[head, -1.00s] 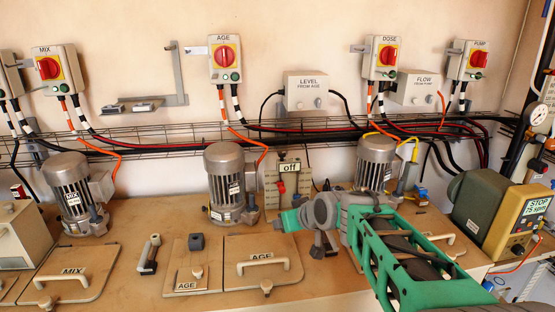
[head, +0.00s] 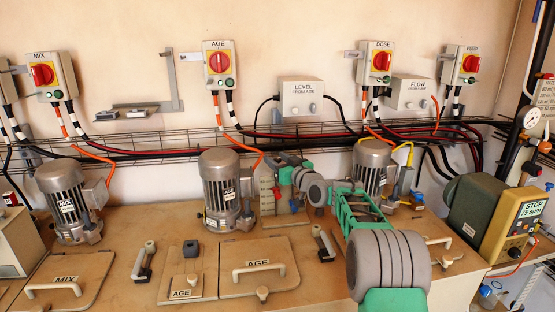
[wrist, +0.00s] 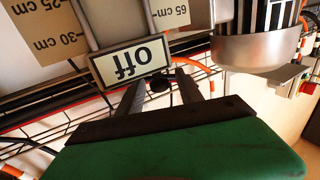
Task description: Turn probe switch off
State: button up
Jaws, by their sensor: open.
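The probe panel (head: 267,192) stands against the back wall between two grey motors, with a bit of red on its front. I cannot tell whether the fingers touch the knob or panel. In the head view my gripper (head: 270,163) is near the panel's top, small and partly unclear.
Motors (head: 221,190) and (head: 372,168) stand left and right of the panel. A wire cable tray (head: 200,150) with cables runs behind along the wall. Lids with handles, such as the AGE lid (head: 285,268), lie on the bench in front.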

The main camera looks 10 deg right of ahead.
grip_shut()
dwell(0.4)
jog(key=shift+f, duration=0.1)
jog(key=shift+d+f+n+g+y+b, duration=0.15)
jog(key=shift+n+g+y+b, duration=0.15)
jog(key=shift+n+y+b, duration=0.35)
jog(key=shift+w+r+n+g+y+p, duration=0.1)
jog(key=shift+r+n+g+y+p, duration=0.2)
jog(key=shift+y, duration=0.3)
jog(key=shift+r+n+g+y+p, duration=0.15)
jog(key=shift+n+g+y, duration=0.2)
jog(key=shift+y, duration=0.2)
jog(key=shift+r+n+g+y+p, duration=0.25)
jog(key=shift+n+g+y+p, duration=0.3)
jog(key=shift+p, duration=0.7)
jog(key=p, duration=0.2)
jog(key=shift+r+n+y+p, duration=0.1)
jog(key=shift+n+y+p, duration=0.15)
jog(key=shift+y+p, duration=0.1)
jog(key=shift+f+n+g+y+p, duration=0.3)
jog(key=shift+g+y+p, duration=0.15)
jog(key=shift+p, duration=0.25)
jog(key=shift+f, duration=0.1)
